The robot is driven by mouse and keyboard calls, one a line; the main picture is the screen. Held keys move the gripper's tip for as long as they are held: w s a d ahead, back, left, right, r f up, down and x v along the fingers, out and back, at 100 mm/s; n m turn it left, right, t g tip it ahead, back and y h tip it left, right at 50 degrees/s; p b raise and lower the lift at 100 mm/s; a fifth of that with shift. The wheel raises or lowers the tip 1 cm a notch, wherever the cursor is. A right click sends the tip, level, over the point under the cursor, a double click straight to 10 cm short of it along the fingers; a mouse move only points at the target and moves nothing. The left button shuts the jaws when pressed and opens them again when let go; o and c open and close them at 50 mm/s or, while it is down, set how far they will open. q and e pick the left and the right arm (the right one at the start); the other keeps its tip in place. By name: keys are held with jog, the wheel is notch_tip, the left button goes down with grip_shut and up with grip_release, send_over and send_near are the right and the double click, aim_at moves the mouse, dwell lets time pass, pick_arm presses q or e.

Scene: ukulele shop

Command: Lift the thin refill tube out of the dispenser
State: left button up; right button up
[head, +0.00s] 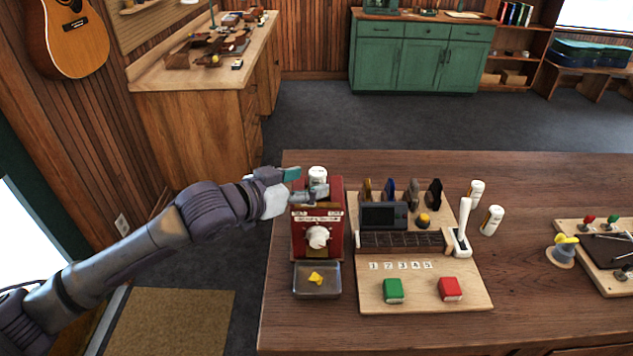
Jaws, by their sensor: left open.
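The red dispenser (333,222) stands at the left end of the wooden table, with a white knob (318,237) on its front. A white refill tube (318,174) stands upright out of its top; its lower part is hidden. My left gripper (304,184) is open at the dispenser's top, just left of the tube. One finger is left of the tube and the other crosses low in front of it. I cannot tell whether they touch it. My right gripper is not in view.
A metal tray (300,288) with a yellow piece sits before the dispenser. Close right is a wooden board (425,295) with a screen, lever and green and red blocks.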

aim_at(311, 181)
pick_arm(q)
jog(key=p+x, duration=0.1)
jog(key=x, duration=0.2)
jog(key=shift+w+d, duration=0.15)
jog(key=shift+d, duration=0.15)
jog(key=shift+w+f, duration=0.1)
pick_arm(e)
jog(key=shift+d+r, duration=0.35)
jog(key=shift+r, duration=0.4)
pick_arm(q)
jog(key=c, duration=1.2)
jog(key=shift+c, duration=0.2)
